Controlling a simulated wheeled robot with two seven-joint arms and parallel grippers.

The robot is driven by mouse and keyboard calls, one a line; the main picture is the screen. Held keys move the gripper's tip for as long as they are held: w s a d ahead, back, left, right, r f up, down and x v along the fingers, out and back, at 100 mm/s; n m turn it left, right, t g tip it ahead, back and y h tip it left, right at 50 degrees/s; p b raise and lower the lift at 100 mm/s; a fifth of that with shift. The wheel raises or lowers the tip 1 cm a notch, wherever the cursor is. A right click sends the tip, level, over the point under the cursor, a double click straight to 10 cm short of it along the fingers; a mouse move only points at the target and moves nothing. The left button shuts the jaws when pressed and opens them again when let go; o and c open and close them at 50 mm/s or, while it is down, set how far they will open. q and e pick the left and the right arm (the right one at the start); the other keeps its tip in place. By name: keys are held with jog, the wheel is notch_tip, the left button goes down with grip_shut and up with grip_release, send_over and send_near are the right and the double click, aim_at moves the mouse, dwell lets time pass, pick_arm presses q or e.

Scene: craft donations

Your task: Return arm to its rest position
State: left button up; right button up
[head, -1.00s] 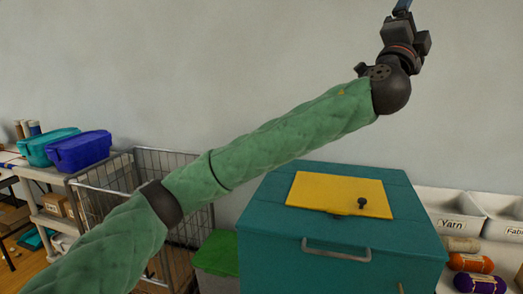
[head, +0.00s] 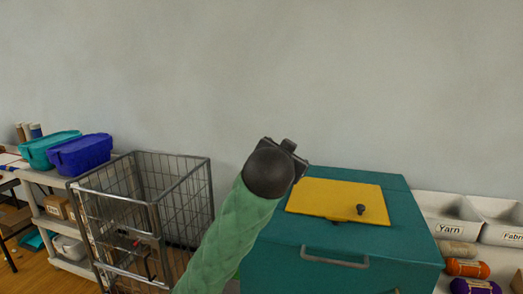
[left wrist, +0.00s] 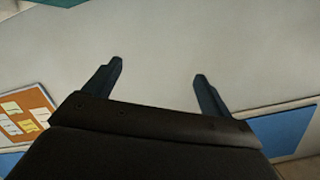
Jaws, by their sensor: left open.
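My left arm, in a green quilted sleeve (head: 232,236), comes up from the bottom middle of the head view and ends in a dark round wrist joint (head: 268,172). The joint is in front of the left edge of the teal box. My left gripper (left wrist: 158,69) shows in the left wrist view, its two fingers wide apart with nothing between them and a pale wall beyond. In the head view its fingers are hidden behind the wrist. My right gripper is not in view.
A teal box (head: 290,226) with a yellow lid (head: 330,197) stands right of the arm. A wire cart (head: 150,205) stands left. Teal (head: 47,150) and blue (head: 82,154) bins sit on a shelf at far left. White bins (head: 452,209) and yarn (head: 467,268) are right. The wall above is clear.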

pick_arm(q)
jog(key=s+a+f+n+g+p, duration=0.15)
jog(key=s+a+f, duration=0.35)
jog(key=f, duration=0.6)
jog(key=s+a+f+n+g+y+p, duration=0.1)
jog(key=s+a+f+n+g, duration=0.15)
jog(key=s+a+f, duration=0.55)
jog(key=s+a+f+n+g+p, duration=0.1)
jog(key=s+a+f+g, duration=0.15)
jog(key=f, duration=1.05)
jog(key=s+a+f+g+p, duration=0.1)
jog(key=s+a+f+g, duration=0.1)
jog(key=s+f, duration=0.8)
jog(key=s+a+f+g+y+p, duration=0.1)
jog(key=s+f+g, duration=0.3)
jog(key=s+f, duration=0.5)
jog(key=s+a, duration=0.1)
jog(key=s, duration=0.5)
jog(key=shift+s+f+n+g+p, duration=0.25)
jog(key=shift+f+n+g+p, duration=0.05)
jog(key=shift+f+n+g, duration=0.1)
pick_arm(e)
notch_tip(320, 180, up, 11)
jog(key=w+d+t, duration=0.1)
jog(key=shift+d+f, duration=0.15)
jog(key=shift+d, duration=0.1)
pick_arm(q)
jog(key=shift+a, duration=0.1)
